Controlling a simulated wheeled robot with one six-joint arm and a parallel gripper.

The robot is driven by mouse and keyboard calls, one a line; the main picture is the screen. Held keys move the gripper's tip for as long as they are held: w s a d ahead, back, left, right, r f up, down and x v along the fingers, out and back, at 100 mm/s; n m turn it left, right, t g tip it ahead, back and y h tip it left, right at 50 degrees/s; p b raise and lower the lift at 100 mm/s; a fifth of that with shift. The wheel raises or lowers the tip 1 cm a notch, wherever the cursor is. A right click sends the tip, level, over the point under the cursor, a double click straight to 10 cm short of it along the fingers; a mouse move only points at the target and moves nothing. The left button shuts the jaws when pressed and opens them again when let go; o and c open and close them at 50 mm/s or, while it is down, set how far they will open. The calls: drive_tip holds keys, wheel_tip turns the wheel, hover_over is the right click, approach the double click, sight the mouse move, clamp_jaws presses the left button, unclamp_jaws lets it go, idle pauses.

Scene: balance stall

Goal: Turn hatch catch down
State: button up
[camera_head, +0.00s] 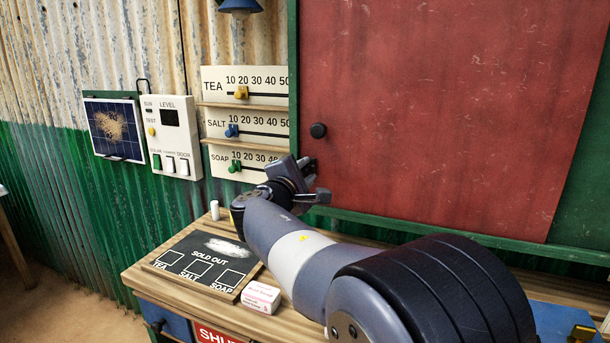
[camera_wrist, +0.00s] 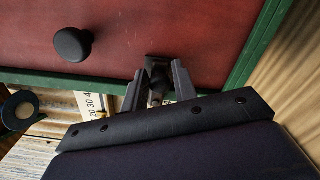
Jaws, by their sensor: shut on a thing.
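The red hatch panel (camera_head: 440,110) sits in a green frame (camera_head: 294,80). A round black knob (camera_head: 318,130) stands on its left part; the knob also shows in the wrist view (camera_wrist: 72,44). My gripper (camera_head: 310,178) is at the hatch's lower left edge, below the knob. In the wrist view my gripper (camera_wrist: 158,88) is shut on the hatch catch (camera_wrist: 158,78), a small dark piece at the panel's edge. The fingers flank the catch and hide part of it, so its exact angle is hard to tell.
Slider boards for tea (camera_head: 250,78), salt and soap hang left of the hatch. A white switch box (camera_head: 172,135) is further left. On the counter (camera_head: 150,272) lie a sold-out slate (camera_head: 202,264), a pink-white box (camera_head: 261,297) and a white cylinder (camera_head: 214,210).

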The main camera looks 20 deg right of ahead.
drive_tip(key=o, duration=0.7)
drive_tip(key=shift+f, duration=0.3)
drive_tip(key=shift+o, duration=0.6)
drive_tip(key=shift+r, duration=0.15)
drive_tip(key=shift+a, duration=0.15)
drive_tip(key=v, duration=1)
drive_tip(key=shift+s+a, duration=0.25)
drive_tip(key=shift+d, duration=0.1)
drive_tip(key=x, duration=1)
drive_tip(key=shift+w+d+r, duration=0.1)
drive_tip(key=shift+w+d, duration=0.1)
drive_tip(key=shift+d, duration=0.05)
drive_tip(key=shift+w+d+r+p, duration=0.1)
drive_tip(key=shift+w+r+p, duration=0.1)
drive_tip(key=shift+p, duration=0.3)
drive_tip(key=shift+s+r+n+p, duration=0.1)
drive_tip(key=shift+s+n+p, duration=0.05)
drive_tip(key=shift+n+p, duration=0.3)
